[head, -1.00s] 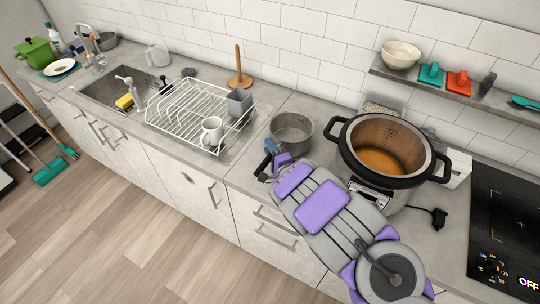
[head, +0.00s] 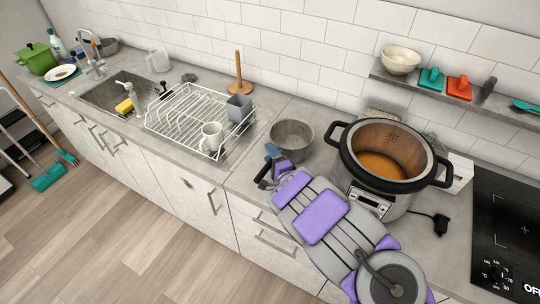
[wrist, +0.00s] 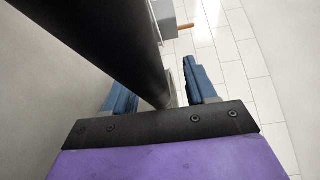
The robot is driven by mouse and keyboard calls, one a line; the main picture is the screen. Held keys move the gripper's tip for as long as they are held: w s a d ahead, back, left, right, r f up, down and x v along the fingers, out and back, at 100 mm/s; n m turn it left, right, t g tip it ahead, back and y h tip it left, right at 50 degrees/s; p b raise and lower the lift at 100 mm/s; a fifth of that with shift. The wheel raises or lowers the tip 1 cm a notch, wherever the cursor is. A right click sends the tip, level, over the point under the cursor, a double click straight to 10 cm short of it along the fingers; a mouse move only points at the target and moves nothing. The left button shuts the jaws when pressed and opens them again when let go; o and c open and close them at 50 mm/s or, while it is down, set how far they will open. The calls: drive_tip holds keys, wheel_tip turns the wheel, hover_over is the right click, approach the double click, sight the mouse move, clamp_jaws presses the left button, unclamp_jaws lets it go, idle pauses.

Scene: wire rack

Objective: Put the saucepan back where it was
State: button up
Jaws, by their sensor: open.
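The saucepan (head: 291,141) is a grey metal pan standing upright on the counter, between the dish rack and the large cooker. A black handle (head: 264,172) reaches from its side toward the counter's front edge. My gripper (head: 272,153) is at the near left side of the pan, by the handle. In the wrist view its blue fingers (wrist: 157,80) are apart, and the thick black handle (wrist: 100,45) runs down between them. Whether a finger touches the handle I cannot tell. Much of the pan is hidden in the wrist view.
The white wire rack (head: 180,118) holds a white mug (head: 211,136) and a grey cup (head: 239,107). A wooden holder (head: 238,70) stands behind it. The cooker (head: 388,158) with orange liquid stands close right of the pan. A shelf (head: 450,92) is above. The sink is at left.

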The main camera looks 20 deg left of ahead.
drive_tip(key=p+v, duration=0.2)
drive_tip(key=v, duration=0.9)
drive_tip(key=shift+s+d, duration=0.25)
drive_tip(key=shift+d, duration=0.1)
